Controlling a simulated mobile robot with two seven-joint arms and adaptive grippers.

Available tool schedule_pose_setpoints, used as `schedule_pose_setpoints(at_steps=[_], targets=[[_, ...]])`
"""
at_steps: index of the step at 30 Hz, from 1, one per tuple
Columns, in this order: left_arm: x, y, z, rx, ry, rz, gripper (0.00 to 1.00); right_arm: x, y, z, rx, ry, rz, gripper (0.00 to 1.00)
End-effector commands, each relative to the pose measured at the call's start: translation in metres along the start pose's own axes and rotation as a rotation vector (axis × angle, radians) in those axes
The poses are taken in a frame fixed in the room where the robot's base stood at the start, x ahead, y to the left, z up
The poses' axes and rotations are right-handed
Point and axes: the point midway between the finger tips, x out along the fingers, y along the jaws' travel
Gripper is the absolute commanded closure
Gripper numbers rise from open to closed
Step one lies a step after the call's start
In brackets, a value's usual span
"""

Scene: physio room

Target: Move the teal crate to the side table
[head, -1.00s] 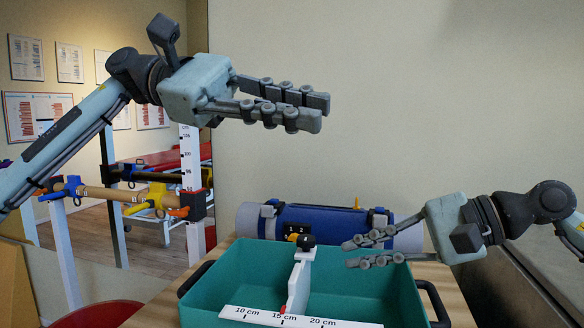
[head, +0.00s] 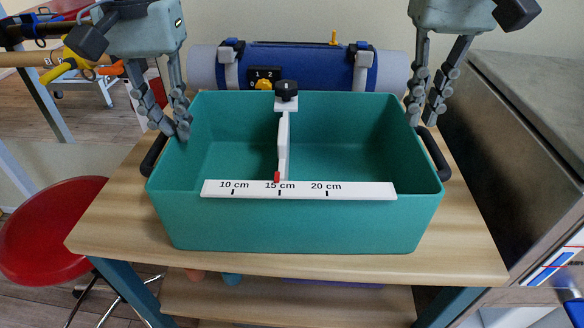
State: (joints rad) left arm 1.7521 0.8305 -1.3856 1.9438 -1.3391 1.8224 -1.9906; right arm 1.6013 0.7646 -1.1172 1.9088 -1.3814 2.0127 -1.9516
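The teal crate (head: 300,222) stands upright on a wooden table (head: 110,205), with black handles on its left (head: 152,155) and right (head: 434,155) ends. Inside it is a white divider (head: 283,140) with a black knob; its red pointer is at 15 cm on the white scale (head: 350,189) along the front. My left gripper (head: 175,130) points down by the left handle, with a small gap between its fingertips. My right gripper (head: 424,116) points down just above the right handle, fingertips slightly apart. Neither visibly holds anything. I cannot tell which surface is the side table.
A blue roll (head: 300,62) with grey straps lies close behind the crate. A red stool (head: 45,230) stands left of the table. A grey-topped cabinet (head: 525,90) is close on the right. A lower shelf (head: 290,302) holds partly hidden items.

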Motion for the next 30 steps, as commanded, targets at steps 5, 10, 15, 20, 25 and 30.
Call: schedule_pose_setpoints(at_steps=[5, 10, 15, 20, 25, 30], targets=[[0.004, 0.002, 0.001, 0.002, -0.005, 0.003, 0.85, 0.004, 0.0, 0.0, 0.002, -0.001, -0.003, 0.91], [0.017, 0.002, 0.001, 0.001, -0.008, 0.003, 0.85, 0.024, 0.0, 0.0, 0.002, -0.004, -0.003, 0.91], [0.038, 0.002, 0.002, 0.0, -0.008, 0.004, 0.85, 0.056, 0.0, 0.001, 0.002, -0.004, -0.004, 0.91], [0.057, 0.002, 0.002, 0.0, -0.007, 0.005, 0.85, 0.086, -0.001, 0.001, 0.003, -0.005, -0.004, 0.91], [0.072, 0.002, 0.002, 0.0, -0.007, 0.005, 0.85, 0.109, -0.002, 0.001, 0.002, -0.004, -0.006, 0.91], [0.08, 0.002, 0.003, 0.0, -0.009, 0.005, 0.85, 0.12, -0.002, 0.001, 0.001, -0.003, -0.007, 0.91]])
